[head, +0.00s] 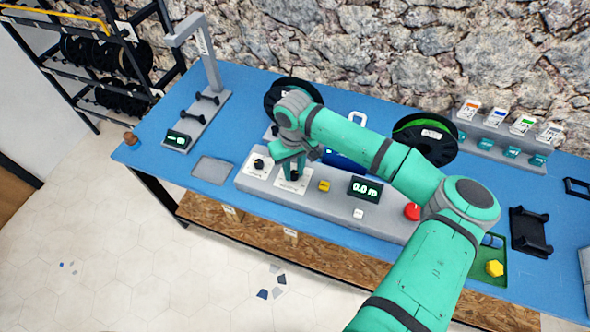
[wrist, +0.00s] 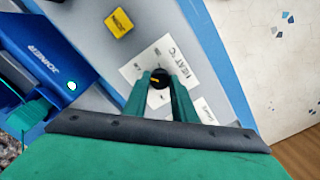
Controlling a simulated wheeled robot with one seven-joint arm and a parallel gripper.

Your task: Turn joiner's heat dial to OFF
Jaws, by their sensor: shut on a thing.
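The heat dial (wrist: 159,79) is a black round knob with a small yellow-orange mark, on a white plate (wrist: 138,66) reading "HEAT °C". My gripper (wrist: 160,82) is shut on the dial, one green finger on each side of it. In the head view my gripper (head: 291,168) points down at the grey control panel (head: 245,183), hiding most of this dial. The blue joiner (wrist: 50,60), with its name on it, stands beside the panel. I cannot read the dial's setting.
A second black dial (head: 258,163) sits just left of my gripper. A yellow button (head: 324,186) and a display (head: 366,189) lie to the right, with a red button (head: 412,211) further along. Black and green spools (head: 425,138) stand behind on the blue table (head: 228,98).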

